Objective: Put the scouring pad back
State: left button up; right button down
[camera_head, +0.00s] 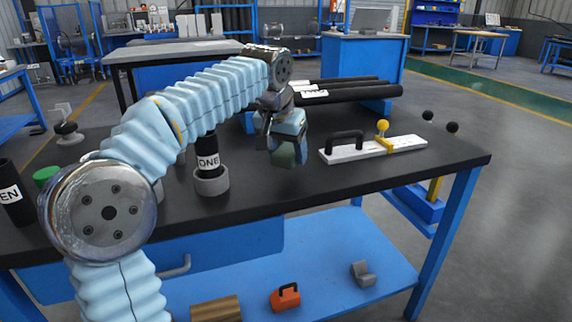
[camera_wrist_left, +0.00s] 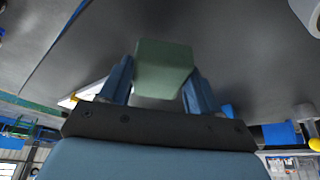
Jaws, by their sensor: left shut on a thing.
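The green scouring pad (camera_head: 284,156) shows as a block at the lower end of my left gripper (camera_head: 288,143), over the black tabletop. My left gripper is shut on it. In the left wrist view the pad (camera_wrist_left: 163,68) sits between the two blue fingers, with its end standing out past them. I cannot tell exactly how high the pad is above the table. My right gripper is in neither view.
A black cylinder (camera_head: 208,155) marked ONE stands in a grey ring (camera_head: 211,184) left of the pad. A white plate (camera_head: 405,144) with a black handle and yellow knob lies to the right. Black rods (camera_head: 345,90) lie behind. The tabletop's front right (camera_head: 300,205) is clear.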

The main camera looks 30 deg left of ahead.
aim_at(286, 163)
pick_arm(q)
jog(key=f, duration=0.3)
jog(key=shift+w+a, duration=0.2)
jog(key=shift+a, duration=0.05)
jog(key=shift+f, duration=0.4)
jog(key=shift+f+b, duration=0.1)
jog(key=shift+b, duration=0.2)
jog(key=o, duration=1)
jog(key=shift+r, duration=0.2)
jog(key=p+v, duration=0.2)
jog(key=v, duration=0.9)
jog(key=shift+s+r, duration=0.15)
jog(key=shift+r, duration=0.25)
